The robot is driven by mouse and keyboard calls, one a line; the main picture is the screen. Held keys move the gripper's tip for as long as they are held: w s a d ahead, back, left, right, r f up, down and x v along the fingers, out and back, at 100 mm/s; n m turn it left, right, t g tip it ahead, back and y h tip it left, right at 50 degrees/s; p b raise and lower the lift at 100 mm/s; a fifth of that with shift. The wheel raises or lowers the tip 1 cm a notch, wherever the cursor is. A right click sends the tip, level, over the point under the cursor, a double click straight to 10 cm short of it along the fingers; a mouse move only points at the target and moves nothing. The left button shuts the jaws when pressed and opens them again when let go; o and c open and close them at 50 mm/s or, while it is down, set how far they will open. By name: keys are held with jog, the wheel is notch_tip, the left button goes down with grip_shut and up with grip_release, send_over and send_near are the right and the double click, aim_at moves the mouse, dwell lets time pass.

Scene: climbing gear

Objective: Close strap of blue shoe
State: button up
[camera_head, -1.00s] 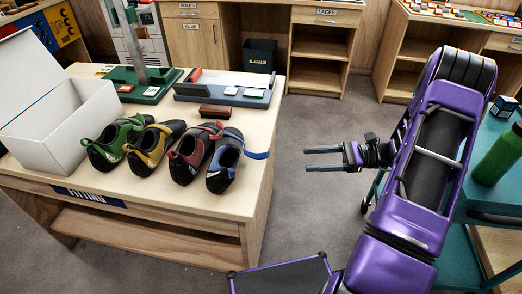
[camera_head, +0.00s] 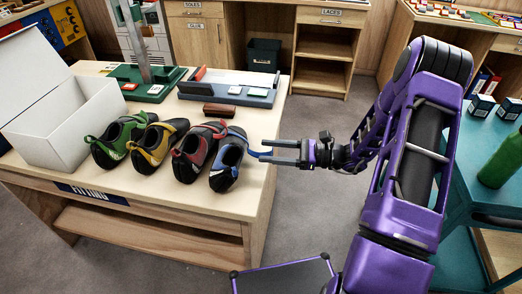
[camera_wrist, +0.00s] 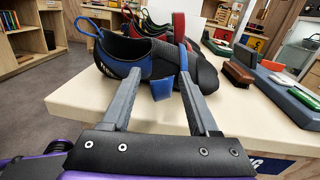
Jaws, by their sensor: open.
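The blue shoe (camera_head: 226,165) stands at the right end of the row of shoes on the fitting table, near its right edge. Its blue strap (camera_head: 256,154) sticks out to the right. My gripper (camera_head: 264,151) is at the table's right edge, level with the strap's end. In the wrist view, my gripper (camera_wrist: 161,68) is open, with its two fingers pointing at the side of the blue shoe (camera_wrist: 122,58). The blue strap end (camera_wrist: 162,90) shows between the fingers, not gripped. Whether either finger touches it is unclear.
Red (camera_head: 196,152), yellow (camera_head: 155,145) and green (camera_head: 115,143) shoes stand left of the blue one. A brown brush (camera_head: 222,110) and a grey tray (camera_head: 230,93) lie behind. A white box (camera_head: 62,130) is at the left.

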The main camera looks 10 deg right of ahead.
jog(key=shift+x, duration=1.4)
grip_shut()
dwell(0.4)
